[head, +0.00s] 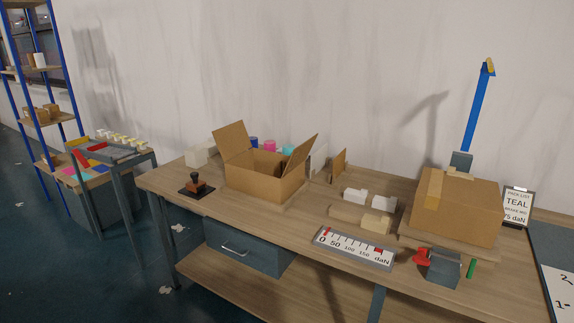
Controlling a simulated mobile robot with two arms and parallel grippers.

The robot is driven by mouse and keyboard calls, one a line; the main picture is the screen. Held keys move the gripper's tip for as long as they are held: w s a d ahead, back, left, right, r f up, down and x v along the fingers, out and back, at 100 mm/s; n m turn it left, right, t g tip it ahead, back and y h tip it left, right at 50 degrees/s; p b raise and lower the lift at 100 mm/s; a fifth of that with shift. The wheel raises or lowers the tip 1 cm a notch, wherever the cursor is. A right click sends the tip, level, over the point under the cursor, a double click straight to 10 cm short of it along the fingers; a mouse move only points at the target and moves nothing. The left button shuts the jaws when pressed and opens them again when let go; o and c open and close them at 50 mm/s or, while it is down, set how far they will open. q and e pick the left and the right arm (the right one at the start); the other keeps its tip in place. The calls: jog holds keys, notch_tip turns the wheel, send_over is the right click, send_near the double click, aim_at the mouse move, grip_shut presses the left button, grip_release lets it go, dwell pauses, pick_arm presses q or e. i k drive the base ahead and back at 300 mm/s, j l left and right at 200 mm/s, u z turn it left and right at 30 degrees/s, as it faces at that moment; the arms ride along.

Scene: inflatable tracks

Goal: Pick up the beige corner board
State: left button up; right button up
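A small beige block-like piece (377,223), which looks like the beige corner board, lies at the front right of a low wooden holder (346,214) on the workbench. White pieces (355,195) lie just behind it. Its exact shape is too small to tell. Neither of my grippers shows in the head view.
The workbench (205,208) carries an open carton (262,184) at left and a closed carton (460,205) at right. A scale plate (353,248) lies in front of the beige piece. A grey device with a red part (438,266) stands at the front right.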

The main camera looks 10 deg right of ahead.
aim_at(378, 224)
jog(key=z, duration=1.15)
